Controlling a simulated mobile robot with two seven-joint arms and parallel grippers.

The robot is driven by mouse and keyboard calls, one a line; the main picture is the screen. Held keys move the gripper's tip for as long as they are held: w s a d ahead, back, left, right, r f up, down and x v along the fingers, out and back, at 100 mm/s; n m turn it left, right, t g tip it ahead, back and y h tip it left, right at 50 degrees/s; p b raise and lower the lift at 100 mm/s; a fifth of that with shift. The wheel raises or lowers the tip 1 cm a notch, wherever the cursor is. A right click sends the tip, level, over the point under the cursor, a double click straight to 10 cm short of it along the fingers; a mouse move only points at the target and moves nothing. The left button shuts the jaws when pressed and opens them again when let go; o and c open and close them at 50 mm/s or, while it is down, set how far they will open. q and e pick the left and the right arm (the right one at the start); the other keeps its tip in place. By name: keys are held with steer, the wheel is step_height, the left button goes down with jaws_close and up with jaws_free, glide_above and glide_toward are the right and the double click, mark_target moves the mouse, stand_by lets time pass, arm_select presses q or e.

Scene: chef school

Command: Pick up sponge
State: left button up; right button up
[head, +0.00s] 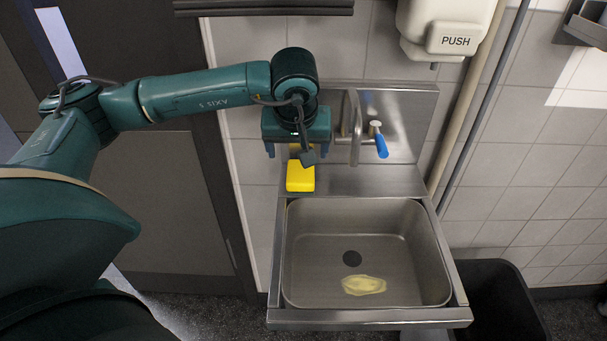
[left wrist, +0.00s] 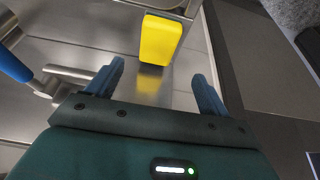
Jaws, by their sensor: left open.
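The yellow sponge (head: 300,177) lies on the metal ledge at the back left of the sink in the head view. In the left wrist view the sponge (left wrist: 160,39) is ahead of the fingers, between their lines but beyond the tips. My left gripper (head: 297,152) is above and just behind the sponge in the head view, pointing down. In the left wrist view my left gripper (left wrist: 162,72) has its two blue fingers wide apart with nothing between them. The sponge is apart from both fingers. My right gripper is not in view.
The metal sink (head: 320,250) holds a pale yellowish patch (head: 364,285) near its drain. A soap dispenser (head: 450,38) hangs above. A dark bin (head: 495,300) stands at right.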

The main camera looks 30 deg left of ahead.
mark_target(300, 172)
arm_select(q)
steer(key=x, duration=0.3)
steer(key=shift+f, duration=0.1)
steer(key=shift+d+p+x, duration=0.2)
steer(key=shift+x, duration=1.15)
steer(key=shift+d+p+x, duration=0.15)
steer(key=shift+p+x, duration=0.05)
steer(key=shift+x, duration=1.15)
steer(key=shift+s+f, duration=0.1)
steer(key=shift+s, duration=0.1)
steer(key=shift+c, duration=0.4)
steer(key=c, duration=1)
